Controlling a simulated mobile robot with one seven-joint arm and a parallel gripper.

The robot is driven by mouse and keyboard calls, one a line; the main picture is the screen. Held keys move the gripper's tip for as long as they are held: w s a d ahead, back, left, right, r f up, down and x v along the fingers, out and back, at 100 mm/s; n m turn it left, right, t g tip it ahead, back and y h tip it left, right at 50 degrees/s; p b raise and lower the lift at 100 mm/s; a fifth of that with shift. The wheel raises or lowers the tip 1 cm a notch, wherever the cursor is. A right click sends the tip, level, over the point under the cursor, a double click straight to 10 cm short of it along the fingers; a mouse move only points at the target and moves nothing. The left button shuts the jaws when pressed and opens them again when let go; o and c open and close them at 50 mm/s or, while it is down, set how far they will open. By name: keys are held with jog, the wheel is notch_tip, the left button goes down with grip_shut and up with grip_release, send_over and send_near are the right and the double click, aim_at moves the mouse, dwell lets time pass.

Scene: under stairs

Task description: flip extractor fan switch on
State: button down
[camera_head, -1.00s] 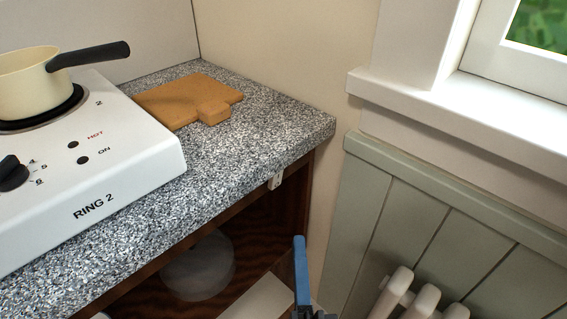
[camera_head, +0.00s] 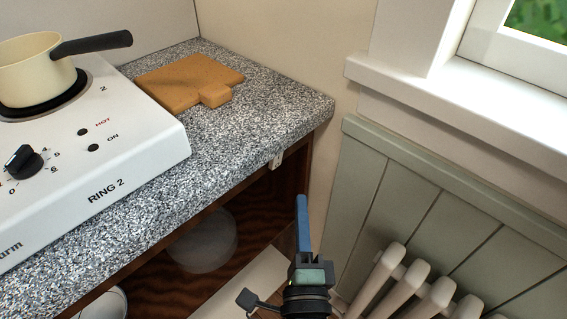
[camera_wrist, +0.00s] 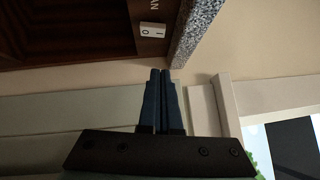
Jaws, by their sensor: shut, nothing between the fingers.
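The extractor fan switch (camera_wrist: 152,30) is a small white rocker marked 0 and I, with the letters "AN" visible above it in the wrist view. It sits on dark wood under the worktop edge. In the head view the switch (camera_head: 275,161) is a small pale patch under the worktop near its right corner, its rocker position too small to tell. My gripper (camera_head: 301,198) has blue fingers shut together and empty, below and slightly right of the switch. In the wrist view its fingertips (camera_wrist: 161,73) point toward the switch side, apart from it.
The speckled worktop (camera_head: 270,105) overhangs an open dark cupboard holding a round translucent container (camera_head: 203,243). A hob (camera_head: 120,150) with a cream pan (camera_head: 35,75) and a wooden board (camera_head: 190,82) are on top. A radiator (camera_head: 405,285) and green panelling (camera_head: 400,200) stand at right.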

aim_at(276, 159)
jog(key=w+a+r+p, duration=0.1)
jog(key=w+a+p, duration=0.1)
jog(key=w, duration=0.6)
jog(key=shift+a+r+p, duration=0.15)
jog(key=shift+a+p, duration=0.25)
jog(key=shift+p, duration=0.2)
jog(key=shift+r, duration=0.1)
